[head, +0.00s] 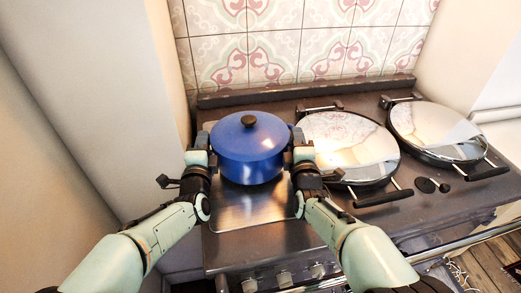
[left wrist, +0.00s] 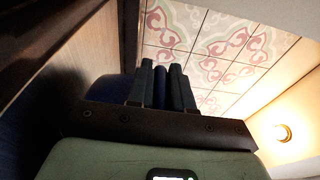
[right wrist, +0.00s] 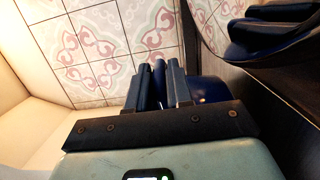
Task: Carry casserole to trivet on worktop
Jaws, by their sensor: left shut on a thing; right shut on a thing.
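The blue casserole (head: 248,152), lidded with a dark knob, is upright at the left of the range top in the head view. My left gripper (head: 207,150) is shut on its left side handle. My right gripper (head: 291,150) is shut on its right side handle. In the left wrist view, the left fingers (left wrist: 161,85) close on a blue handle. In the right wrist view, the right fingers (right wrist: 158,85) do the same beside the blue body (right wrist: 208,90). I cannot tell whether the casserole touches the surface. No trivet is in view.
Two round hotplate covers, a nearer one (head: 345,147) and a farther one (head: 435,130), stand right of the casserole. A metal plate (head: 245,205) lies in front of it. A tiled wall (head: 300,45) is behind, and a rail (head: 440,247) runs along the range front.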

